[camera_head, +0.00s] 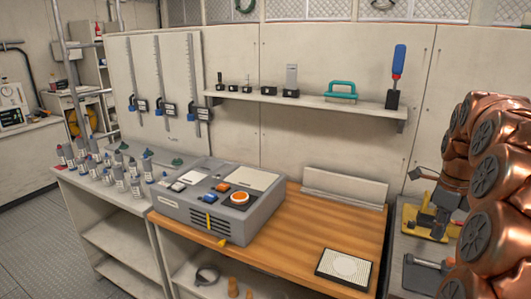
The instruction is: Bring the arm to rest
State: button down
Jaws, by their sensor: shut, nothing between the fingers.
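My copper-coloured arm (487,180) stands folded at the right edge of the head view, with its bulky joints one above another. The picture cuts off part of it on the right and at the bottom. I cannot make out my gripper; dark parts beside the arm look like equipment on the bench behind it. I see nothing held by the arm.
A yellow-based device (424,222) and a grey device (425,272) sit close beside the arm. The wooden bench top (310,235) carries a grey control box (222,212) and a black-framed pad (344,268). A wall shelf (300,98) holds several tools.

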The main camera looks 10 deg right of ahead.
jog(key=s+a+n+p, duration=0.1)
jog(key=s+a+n, duration=0.3)
jog(key=a+n, duration=0.55)
jog(key=s+a+n+p, duration=0.25)
jog(key=a+n, duration=0.45)
jog(key=a, duration=0.6)
jog(key=s+a+f+n+g, duration=0.1)
jog(key=s+a+f+n, duration=0.1)
jog(key=s+a+n, duration=0.3)
jog(key=s+a+f+n+p, duration=0.1)
jog(key=s+a+f+n, duration=0.1)
jog(key=s+a+n, duration=0.3)
jog(key=s+n, duration=0.4)
jog(key=s, duration=0.3)
jog(key=shift+n+g, duration=0.35)
jog(key=shift+g, duration=0.05)
jog(key=shift+d, duration=0.1)
